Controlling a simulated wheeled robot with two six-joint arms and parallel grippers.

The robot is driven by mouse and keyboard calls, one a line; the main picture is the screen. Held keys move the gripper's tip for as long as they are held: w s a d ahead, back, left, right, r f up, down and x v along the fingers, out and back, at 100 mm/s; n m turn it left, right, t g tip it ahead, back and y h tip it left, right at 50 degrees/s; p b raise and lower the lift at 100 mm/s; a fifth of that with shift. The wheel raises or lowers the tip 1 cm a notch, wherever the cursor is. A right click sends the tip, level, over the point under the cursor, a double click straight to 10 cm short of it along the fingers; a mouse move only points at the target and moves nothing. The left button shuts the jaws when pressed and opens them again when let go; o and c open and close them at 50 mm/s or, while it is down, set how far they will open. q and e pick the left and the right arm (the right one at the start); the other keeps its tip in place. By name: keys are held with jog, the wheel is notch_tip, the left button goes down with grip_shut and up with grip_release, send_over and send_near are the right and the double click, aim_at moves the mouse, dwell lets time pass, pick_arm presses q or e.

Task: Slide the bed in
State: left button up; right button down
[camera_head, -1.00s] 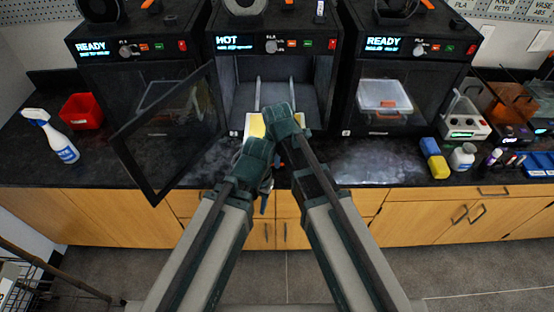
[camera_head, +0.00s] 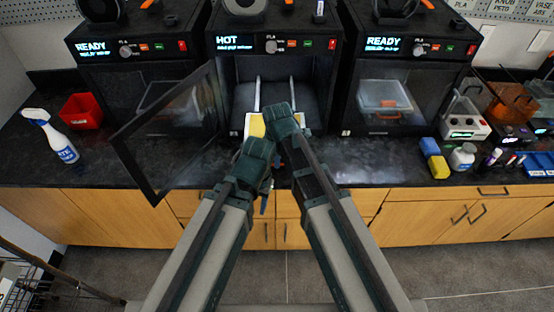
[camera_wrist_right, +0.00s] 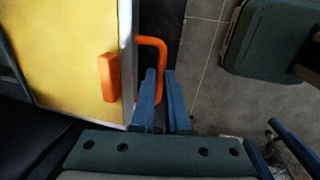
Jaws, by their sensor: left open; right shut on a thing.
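The bed (camera_head: 257,128) is a yellow plate with a pale rim, at the mouth of the open middle printer (camera_head: 275,95), whose display reads HOT. In the right wrist view, the bed (camera_wrist_right: 65,45) fills the left side, with an orange block and an orange loop handle (camera_wrist_right: 160,50) at its edge. My right gripper (camera_wrist_right: 161,100) has its blue fingers closed at this handle; the exact contact is partly hidden. In the head view my right gripper (camera_head: 281,120) covers part of the bed. My left gripper (camera_head: 264,190) is below it, open, in front of the counter edge, largely hidden by its wrist.
The printer's glass door (camera_head: 165,135) stands swung open to the left. Two pale rails (camera_head: 258,93) run into the chamber. Closed printers flank it. A spray bottle (camera_head: 52,135) and red bin (camera_head: 82,110) are left; sponges (camera_head: 433,157) and a small bottle (camera_head: 463,157) are right.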

jog(key=w, duration=1.9)
jog(key=shift+s, duration=0.1)
jog(key=c, duration=0.9)
grip_release()
jog(key=shift+r, duration=0.1)
jog(key=s+r+p, duration=0.1)
jog(key=r+p, duration=0.8)
jog(key=s+r+p, duration=0.1)
jog(key=r+p, duration=0.3)
jog(key=shift+s+r+p, duration=0.2)
jog(key=shift+s+p, duration=0.1)
